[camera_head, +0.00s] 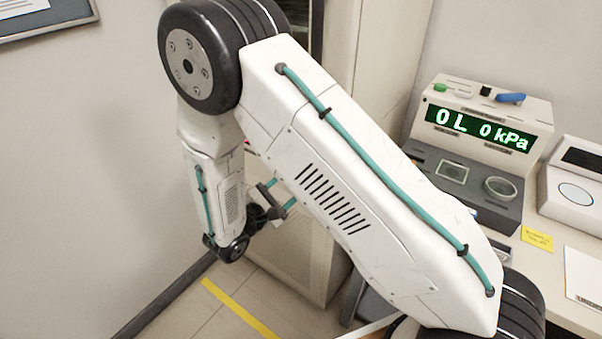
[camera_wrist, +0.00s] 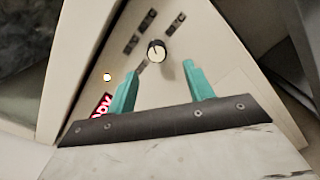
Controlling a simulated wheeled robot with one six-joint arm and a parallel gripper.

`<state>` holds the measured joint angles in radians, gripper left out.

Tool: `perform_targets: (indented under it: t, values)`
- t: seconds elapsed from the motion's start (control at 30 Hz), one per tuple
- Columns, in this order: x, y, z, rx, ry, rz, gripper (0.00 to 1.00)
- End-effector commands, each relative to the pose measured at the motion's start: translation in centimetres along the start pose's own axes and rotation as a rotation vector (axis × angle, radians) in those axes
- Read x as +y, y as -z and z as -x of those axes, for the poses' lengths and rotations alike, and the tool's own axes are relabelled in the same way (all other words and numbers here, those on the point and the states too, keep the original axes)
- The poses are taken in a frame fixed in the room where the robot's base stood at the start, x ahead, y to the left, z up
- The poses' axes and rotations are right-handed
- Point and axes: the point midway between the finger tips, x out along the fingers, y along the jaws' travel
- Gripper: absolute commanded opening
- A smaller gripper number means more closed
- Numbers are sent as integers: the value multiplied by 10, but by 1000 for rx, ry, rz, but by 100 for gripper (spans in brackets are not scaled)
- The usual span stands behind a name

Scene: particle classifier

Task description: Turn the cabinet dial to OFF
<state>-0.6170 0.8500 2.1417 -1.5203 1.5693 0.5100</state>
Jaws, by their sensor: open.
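The dial (camera_wrist: 156,51), a small round knob with a pale face and a dark edge, sits on the beige cabinet's panel (camera_wrist: 160,88) in the wrist view. Small dark labels surround it, too blurred to read, and I cannot tell its setting. My gripper (camera_wrist: 160,68) is open, its two teal fingers pointing toward the dial. The dial shows just beyond the fingertips, between them, with nothing held. In the head view my gripper (camera_head: 279,195) is beside the cabinet (camera_head: 375,50), partly behind my arm. The dial is hidden there.
At right, a bench (camera_head: 568,300) carries an instrument with a green display (camera_head: 478,130) and a white device (camera_head: 575,185). A yellow line (camera_head: 238,308) marks the clear floor.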

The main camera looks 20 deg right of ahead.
Motion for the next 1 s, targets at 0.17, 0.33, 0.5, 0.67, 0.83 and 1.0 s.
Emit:
perform_targets:
  t: [0.17,0.33,0.5,0.67,0.83,1.0]
  values:
    - [5,0,-18,-1,-15,-24,52]
    - [4,-1,-47,-2,-13,-23,52]
    - [5,-1,-69,-2,-13,-22,52]
    - [5,-1,-78,-1,-15,-22,52]
    - [5,-1,-78,0,-14,-21,52]
    - [5,-1,-78,0,-14,-22,24]
